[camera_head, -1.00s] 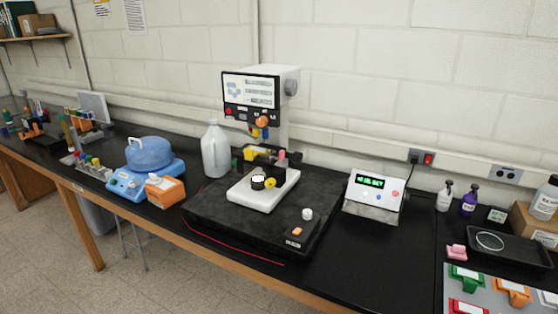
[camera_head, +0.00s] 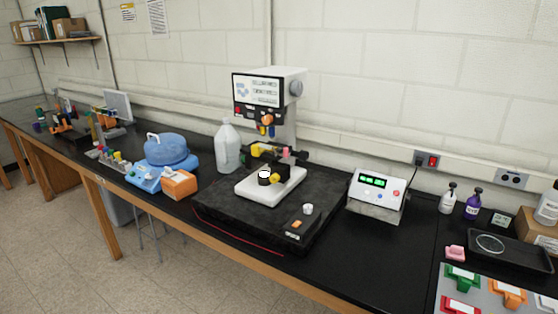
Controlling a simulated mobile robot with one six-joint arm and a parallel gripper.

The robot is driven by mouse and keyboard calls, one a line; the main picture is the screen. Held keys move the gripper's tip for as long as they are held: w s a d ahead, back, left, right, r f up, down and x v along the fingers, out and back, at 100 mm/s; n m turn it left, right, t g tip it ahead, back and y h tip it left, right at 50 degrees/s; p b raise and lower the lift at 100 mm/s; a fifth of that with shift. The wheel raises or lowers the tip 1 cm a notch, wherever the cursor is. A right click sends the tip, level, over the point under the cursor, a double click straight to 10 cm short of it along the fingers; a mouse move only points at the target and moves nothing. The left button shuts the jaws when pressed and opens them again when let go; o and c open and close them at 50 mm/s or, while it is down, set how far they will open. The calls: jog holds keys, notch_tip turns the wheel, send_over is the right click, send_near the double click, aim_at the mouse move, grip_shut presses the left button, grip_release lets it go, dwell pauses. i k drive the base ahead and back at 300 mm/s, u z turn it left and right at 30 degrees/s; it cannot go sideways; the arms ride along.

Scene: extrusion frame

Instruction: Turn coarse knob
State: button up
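A tall measuring instrument with a white head (camera_head: 270,88) stands on a black slab base (camera_head: 225,208) on the bench. Several knobs show on it, and I cannot tell which one is the coarse knob. A grey knob (camera_head: 296,88) sits on the right side of the head. An orange knob (camera_head: 268,119) is on the head's lower front. A black knob with a white face (camera_head: 264,175) and a yellow knob (camera_head: 275,179) are at the white stage (camera_head: 248,190). A small white knob (camera_head: 308,209) is on the base's front right. My gripper is not in view.
A white jug (camera_head: 228,148) stands left of the instrument, with an orange box (camera_head: 180,184) and a blue device (camera_head: 148,178) further left. A display box (camera_head: 378,194) stands at the right. Bottles, a black tray (camera_head: 510,249) and coloured clips fill the far right.

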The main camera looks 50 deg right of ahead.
aim_at(303, 155)
jog(key=u, duration=0.5)
jog(key=k, duration=1.4)
jog(key=z, duration=0.95)
jog(key=i, duration=1.55)
jog(key=u, duration=0.3)
